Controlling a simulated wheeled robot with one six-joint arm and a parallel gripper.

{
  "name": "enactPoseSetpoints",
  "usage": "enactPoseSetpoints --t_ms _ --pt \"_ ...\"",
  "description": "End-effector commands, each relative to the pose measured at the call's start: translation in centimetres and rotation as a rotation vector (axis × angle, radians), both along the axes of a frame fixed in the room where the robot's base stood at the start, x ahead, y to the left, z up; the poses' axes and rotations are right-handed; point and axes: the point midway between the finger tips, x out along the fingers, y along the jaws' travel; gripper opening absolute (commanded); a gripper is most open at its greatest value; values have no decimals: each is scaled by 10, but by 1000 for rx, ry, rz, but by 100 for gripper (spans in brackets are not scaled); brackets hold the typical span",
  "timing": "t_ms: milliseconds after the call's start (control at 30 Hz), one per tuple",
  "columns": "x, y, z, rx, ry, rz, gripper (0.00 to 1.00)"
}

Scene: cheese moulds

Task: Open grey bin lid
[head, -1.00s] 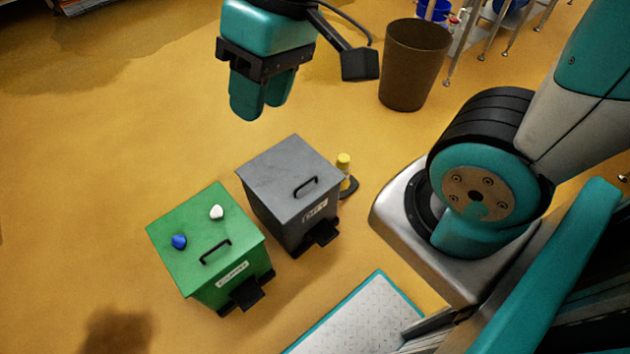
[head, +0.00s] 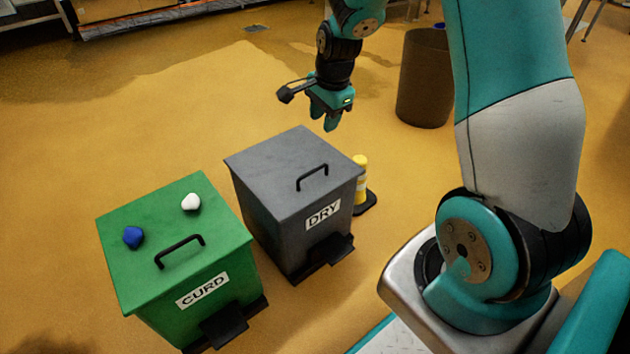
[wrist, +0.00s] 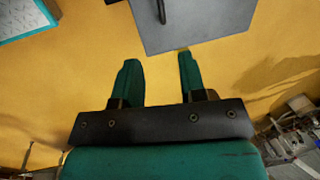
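The grey bin (head: 290,172) labelled DRY stands on the yellow floor with its flat lid shut. A black handle (head: 312,177) rises from the lid near its front edge. My gripper (head: 332,122) is in the air beyond the lid's back right side, apart from it, pointing down. In the wrist view my gripper (wrist: 160,75) shows two green fingers spread apart with nothing between them. The grey lid (wrist: 205,22) lies past the fingertips at the top of that view, with part of the handle (wrist: 161,10) at the picture's edge.
A green bin (head: 180,255) labelled CURD stands at left, with a blue lump (head: 133,237) and a white lump (head: 191,201) on its lid. A yellow post (head: 361,175) stands close to the grey bin's right. A brown tub (head: 424,80) is behind. Floor at left is clear.

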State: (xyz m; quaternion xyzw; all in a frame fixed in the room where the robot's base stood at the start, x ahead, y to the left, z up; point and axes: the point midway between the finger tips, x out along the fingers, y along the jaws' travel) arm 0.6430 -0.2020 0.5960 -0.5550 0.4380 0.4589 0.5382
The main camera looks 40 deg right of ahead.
Motion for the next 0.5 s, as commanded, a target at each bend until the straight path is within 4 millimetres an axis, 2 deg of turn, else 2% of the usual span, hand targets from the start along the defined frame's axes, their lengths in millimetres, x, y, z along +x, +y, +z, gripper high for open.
enactPoseSetpoints --t_ms 167,500 --pt "4 -2 -23 0 2 -11 38" --pt "18 0 -100 0 3 -7 38"
